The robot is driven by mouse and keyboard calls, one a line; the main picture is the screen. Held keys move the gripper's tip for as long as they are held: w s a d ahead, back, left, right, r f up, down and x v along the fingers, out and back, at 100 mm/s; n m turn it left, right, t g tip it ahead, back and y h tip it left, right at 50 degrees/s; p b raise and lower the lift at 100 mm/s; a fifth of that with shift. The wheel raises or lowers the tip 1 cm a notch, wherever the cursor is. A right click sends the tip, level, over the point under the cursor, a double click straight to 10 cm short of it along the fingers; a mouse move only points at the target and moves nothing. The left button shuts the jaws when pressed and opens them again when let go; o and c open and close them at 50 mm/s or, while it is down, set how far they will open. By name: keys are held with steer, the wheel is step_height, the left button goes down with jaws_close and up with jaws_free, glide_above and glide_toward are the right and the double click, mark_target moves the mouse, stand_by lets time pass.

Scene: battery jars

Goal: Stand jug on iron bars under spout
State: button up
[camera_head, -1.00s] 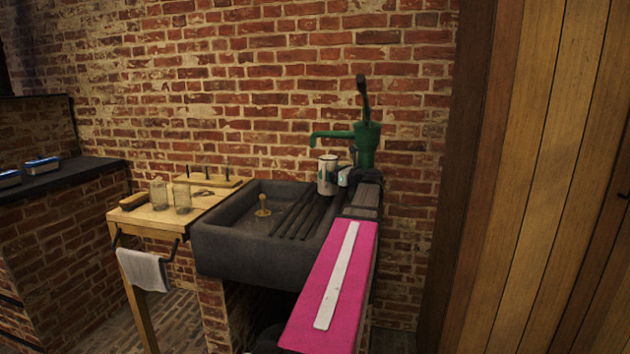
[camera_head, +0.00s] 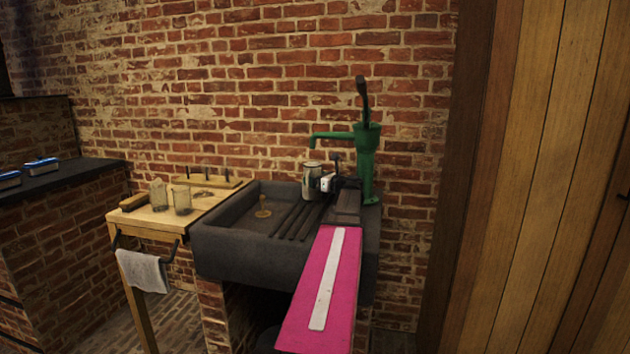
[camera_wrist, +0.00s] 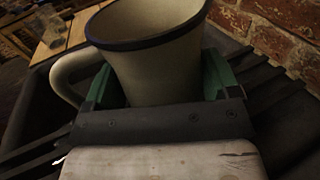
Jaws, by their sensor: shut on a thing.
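The jug (camera_head: 312,181) is pale with a dark rim, upright, and its handle shows on the left in the wrist view (camera_wrist: 150,60). My gripper (camera_head: 328,183) is shut on the jug's body, with green fingers on both sides of it in the wrist view (camera_wrist: 160,85). The green pump (camera_head: 366,160) stands at the sink's back right, and its spout (camera_head: 328,135) reaches left above the jug. The iron bars (camera_head: 290,219) lie across the right part of the dark sink (camera_head: 235,248). The jug is over or at the bars' far end; I cannot tell whether it touches them.
A wooden table (camera_head: 205,207) left of the sink holds glass jars (camera_head: 182,201), a brush (camera_head: 133,201) and a pegged board (camera_head: 212,181). A cloth (camera_head: 143,270) hangs at its front. A brick wall stands close behind.

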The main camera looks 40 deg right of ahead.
steer(key=shift+f, duration=0.1)
steer(key=o, duration=1)
steer(key=v, duration=1.2)
